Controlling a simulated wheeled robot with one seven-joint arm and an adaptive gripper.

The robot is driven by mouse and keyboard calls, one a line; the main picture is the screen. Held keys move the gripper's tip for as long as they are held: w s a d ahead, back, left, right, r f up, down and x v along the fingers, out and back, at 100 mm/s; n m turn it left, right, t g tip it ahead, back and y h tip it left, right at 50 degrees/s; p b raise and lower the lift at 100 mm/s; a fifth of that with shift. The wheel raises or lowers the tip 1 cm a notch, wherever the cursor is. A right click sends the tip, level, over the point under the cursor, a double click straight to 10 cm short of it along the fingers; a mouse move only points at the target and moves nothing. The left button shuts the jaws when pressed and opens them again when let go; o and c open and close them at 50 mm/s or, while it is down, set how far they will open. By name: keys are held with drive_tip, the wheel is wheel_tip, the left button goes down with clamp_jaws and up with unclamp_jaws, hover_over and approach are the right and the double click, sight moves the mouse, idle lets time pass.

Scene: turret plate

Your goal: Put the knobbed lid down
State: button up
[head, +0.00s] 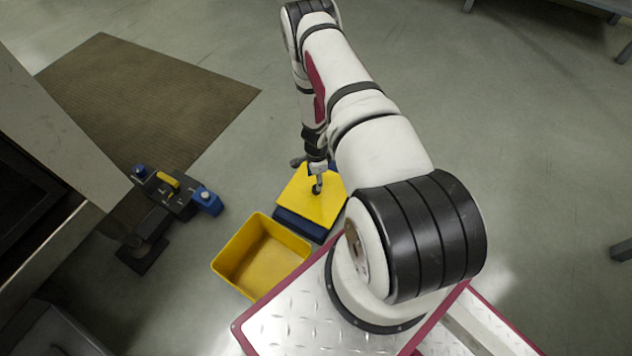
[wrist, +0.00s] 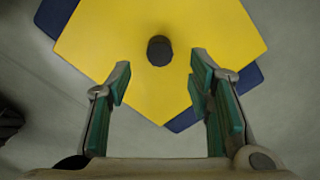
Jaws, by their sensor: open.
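The knobbed lid (head: 305,199) is a flat yellow plate with a dark round knob, lying on a dark blue base (head: 299,226). The lid sits rotated on the base, so blue corners show past its edges. In the wrist view the lid (wrist: 110,45) fills the upper middle, with its knob (wrist: 159,50) at the centre. My gripper (wrist: 160,75) is open, its green-padded fingers apart, with the knob beyond and between the fingertips. Nothing is held. In the head view my gripper (head: 318,180) is just over the lid, partly hidden by my arm.
An open yellow bin (head: 262,262) stands in front of the blue base, close to my own base. A dark stand with blue ends and a yellow bar (head: 169,183) is to the left. A brown mat (head: 140,95) lies behind it.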

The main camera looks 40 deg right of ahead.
drive_tip(key=w+a+r+n+t+y+p, duration=0.1)
drive_tip(key=w+a+r, duration=0.15)
drive_tip(key=r, duration=0.55)
drive_tip(key=w+a+r+n, duration=0.2)
drive_tip(key=w+r, duration=0.1)
drive_tip(key=r, duration=0.5)
drive_tip(key=w+a+r+n+t+y+p, duration=0.1)
drive_tip(key=w+a+r, duration=0.15)
drive_tip(key=r, duration=0.55)
drive_tip(key=s+a+r+n+y, duration=0.1)
drive_tip(key=a+r+n, duration=0.3)
drive_tip(key=r, duration=0.7)
drive_tip(key=s+a+r+n, duration=0.1)
drive_tip(key=a+r+n, duration=0.3)
drive_tip(key=r, duration=0.7)
drive_tip(key=s+a+r+n+g, duration=0.1)
drive_tip(key=s+a+r+n, duration=0.1)
drive_tip(key=s+a+r, duration=0.35)
drive_tip(key=s+a+r+n, duration=0.2)
drive_tip(key=s+r, duration=0.6)
drive_tip(key=s+r+n+h, duration=0.1)
drive_tip(key=s+r+n, duration=0.1)
drive_tip(key=s, duration=0.9)
drive_tip(key=s+r+n+h, duration=0.2)
drive_tip(key=s+n, duration=0.2)
drive_tip(key=s, duration=0.6)
drive_tip(key=shift+s+d+r+n+g, duration=0.3)
drive_tip(key=shift+s+g, duration=0.05)
drive_tip(key=shift+g, duration=0.05)
